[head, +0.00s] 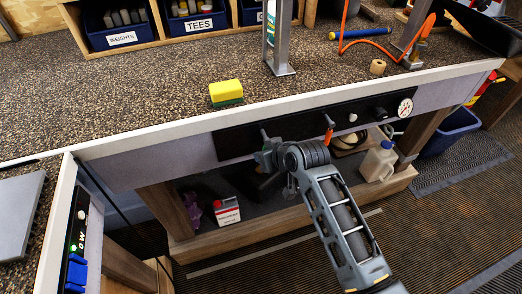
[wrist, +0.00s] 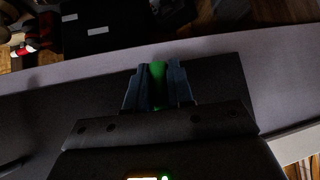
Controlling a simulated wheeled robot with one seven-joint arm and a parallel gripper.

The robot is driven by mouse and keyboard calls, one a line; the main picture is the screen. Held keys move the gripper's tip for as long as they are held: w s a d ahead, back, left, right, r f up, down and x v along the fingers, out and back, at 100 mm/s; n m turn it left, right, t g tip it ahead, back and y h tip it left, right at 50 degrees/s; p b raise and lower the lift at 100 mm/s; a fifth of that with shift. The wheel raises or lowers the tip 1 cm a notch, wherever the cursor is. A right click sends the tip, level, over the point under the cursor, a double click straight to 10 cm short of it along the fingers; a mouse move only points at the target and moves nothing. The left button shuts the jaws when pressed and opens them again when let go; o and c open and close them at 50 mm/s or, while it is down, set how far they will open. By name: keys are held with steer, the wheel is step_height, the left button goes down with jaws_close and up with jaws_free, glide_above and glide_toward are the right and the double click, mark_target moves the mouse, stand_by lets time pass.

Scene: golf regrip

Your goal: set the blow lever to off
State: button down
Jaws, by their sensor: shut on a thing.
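A black control panel (head: 235,141) runs along the front edge of the bench. My gripper (head: 267,152) is at the left part of this panel. In the wrist view its fingers (wrist: 158,88) are shut on a green lever handle (wrist: 158,72). A grey lever part (head: 265,134) shows just above the gripper in the head view; the green handle is hidden there. A separate orange lever (head: 329,126) stands further right on the panel, apart from the gripper. No lever label is readable.
A pressure gauge (head: 405,107) and white knob (head: 353,117) sit right of the levers. A yellow and green sponge (head: 226,92) lies on the benchtop. Below are a red and white can (head: 227,212) and white jug (head: 378,163). Floor in front is open.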

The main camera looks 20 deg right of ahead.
steer(key=shift+d+r+h, duration=0.1)
steer(key=shift+d+h, duration=0.1)
steer(key=shift+h, duration=0.1)
stand_by(0.4)
steer(key=c, duration=1.1)
jaws_free()
steer(key=shift+v, duration=3.8)
